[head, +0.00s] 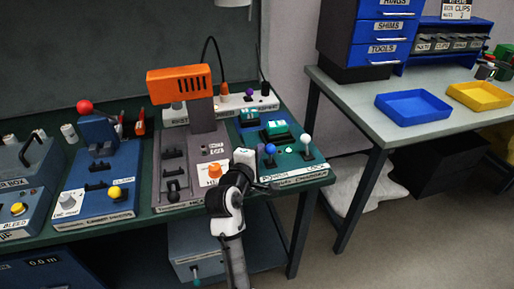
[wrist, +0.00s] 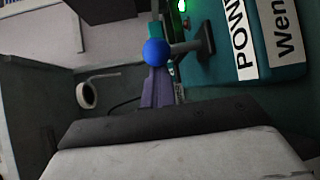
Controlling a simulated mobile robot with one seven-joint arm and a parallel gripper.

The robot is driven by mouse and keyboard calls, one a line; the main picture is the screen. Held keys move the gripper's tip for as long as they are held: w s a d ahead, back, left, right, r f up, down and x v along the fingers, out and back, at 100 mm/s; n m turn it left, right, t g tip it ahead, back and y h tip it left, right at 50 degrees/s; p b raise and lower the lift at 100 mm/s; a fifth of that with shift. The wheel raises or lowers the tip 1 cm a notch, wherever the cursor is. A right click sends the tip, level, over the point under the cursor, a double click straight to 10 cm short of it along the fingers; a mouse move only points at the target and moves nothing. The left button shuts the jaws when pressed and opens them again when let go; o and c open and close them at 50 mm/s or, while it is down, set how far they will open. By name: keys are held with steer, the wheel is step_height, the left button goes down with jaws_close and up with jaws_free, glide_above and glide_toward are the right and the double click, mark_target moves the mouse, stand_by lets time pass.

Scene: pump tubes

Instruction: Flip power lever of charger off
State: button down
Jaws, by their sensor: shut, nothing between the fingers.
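The charger (head: 292,176) is a teal box at the right end of the green workbench, with POWER and LOCK labels on its front. Its power lever has a blue ball (head: 270,149) and stands behind the POWER label; the ball also shows in the wrist view (wrist: 157,51), on a dark stem. A second lever with a white ball (head: 306,139) stands to its right. My gripper (head: 270,187) is shut and empty at the charger's front left, below the blue ball in the head view. In the wrist view the ball is just beyond the dark finger; I see no contact.
A grey machine with an orange head (head: 180,84) stands left of the charger. A green light (wrist: 182,5) glows near the lever in the wrist view. A second table with a blue tray (head: 413,106) and a yellow tray (head: 480,95) is at the right, across a floor gap.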

steer(key=shift+s+d+f, duration=0.1)
steer(key=shift+s+d, duration=0.1)
steer(key=shift+d, duration=0.25)
steer(key=shift+s+a, duration=0.1)
steer(key=shift+a, duration=0.1)
steer(key=v, duration=1.3)
steer(key=shift+s, duration=0.3)
steer(key=shift+f, duration=0.1)
